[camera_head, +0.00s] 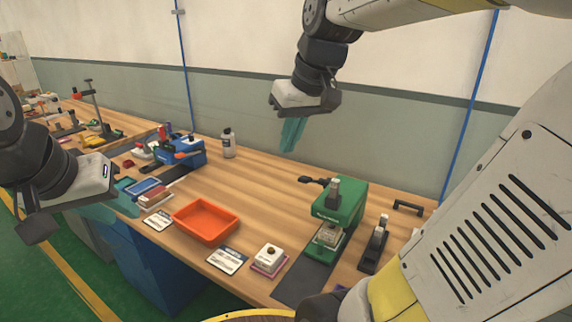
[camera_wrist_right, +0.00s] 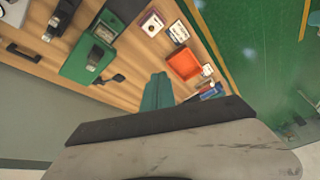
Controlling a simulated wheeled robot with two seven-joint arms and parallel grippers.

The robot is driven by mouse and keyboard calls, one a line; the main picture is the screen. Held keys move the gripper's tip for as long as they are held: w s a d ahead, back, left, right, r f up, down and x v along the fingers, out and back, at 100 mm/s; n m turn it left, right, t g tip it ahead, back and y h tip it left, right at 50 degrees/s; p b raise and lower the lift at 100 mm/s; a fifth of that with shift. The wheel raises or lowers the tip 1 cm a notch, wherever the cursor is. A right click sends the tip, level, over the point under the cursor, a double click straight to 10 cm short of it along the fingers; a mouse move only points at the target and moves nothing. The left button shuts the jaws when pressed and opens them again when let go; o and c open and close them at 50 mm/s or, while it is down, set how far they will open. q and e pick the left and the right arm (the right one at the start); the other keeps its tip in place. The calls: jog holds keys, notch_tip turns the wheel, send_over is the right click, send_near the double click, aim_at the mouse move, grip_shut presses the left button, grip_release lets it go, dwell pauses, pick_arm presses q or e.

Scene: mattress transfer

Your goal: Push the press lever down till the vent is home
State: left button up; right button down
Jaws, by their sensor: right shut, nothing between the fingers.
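The green press (camera_head: 348,208) stands on the right part of the bench, and it also shows in the right wrist view (camera_wrist_right: 78,68). Its black lever (camera_head: 313,181) sticks out to the left near the top and shows in the wrist view (camera_wrist_right: 108,79). A pale block (camera_head: 329,236) sits under the press head; I cannot tell how far the vent is seated in it. My right gripper (camera_head: 292,136) is shut and empty, high above the bench, behind and apart from the lever; its teal fingers (camera_wrist_right: 158,90) show in the wrist view. My left gripper (camera_head: 100,208) hangs at the left, fingers partly hidden.
An orange tray (camera_head: 206,222) lies left of the press. A white block on a pink pad (camera_head: 270,258) and printed cards (camera_head: 227,260) lie near the front edge. A black stand (camera_head: 375,246) is right of the press. A grey bottle (camera_head: 228,143) stands at the back.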

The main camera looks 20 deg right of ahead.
jog(key=w+d+r+n+g, duration=0.1)
jog(key=w+d+r+g, duration=0.1)
jog(key=w+d, duration=0.35)
jog(key=n+g, duration=0.4)
jog(key=n, duration=0.1)
send_over(305, 177)
jog(key=w+d, duration=0.3)
jog(key=w+d+x, duration=0.1)
jog(key=x, duration=0.5)
jog(key=shift+s+f, duration=0.25)
jog(key=shift+s, duration=0.05)
jog(key=x, duration=1.4)
jog(key=shift+s+a, duration=0.1)
jog(key=shift+a, duration=0.1)
jog(key=shift+a+f, duration=0.1)
